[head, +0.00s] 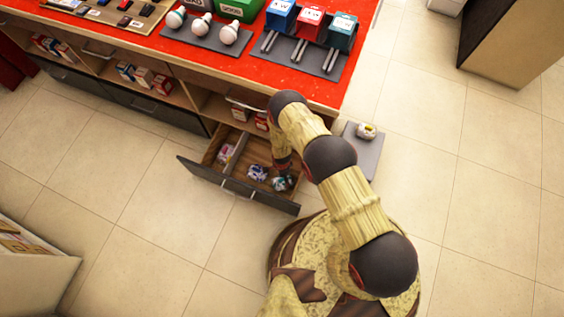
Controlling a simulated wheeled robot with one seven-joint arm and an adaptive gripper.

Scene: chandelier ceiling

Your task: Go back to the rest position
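My arm reaches from the bottom right up to the counter front and bends down over an open drawer (190,166). My gripper (284,182) is low at the drawer's right end, partly hidden by my own arm. It is small and dark there, and I cannot tell whether its fingers are open or shut, or whether they hold anything. Inside the drawer are a pale pink-white packet (226,153) at the left and a white-and-purple packet (258,172) in the middle. Something whitish and teal lies right at my gripper.
The red countertop (200,58) carries bulbs (200,28) on a grey mat, colored boxes (310,22) and a green box (237,8). Shelves below hold small boxes (142,76). A grey plate (364,152) with a small item lies right of my arm.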

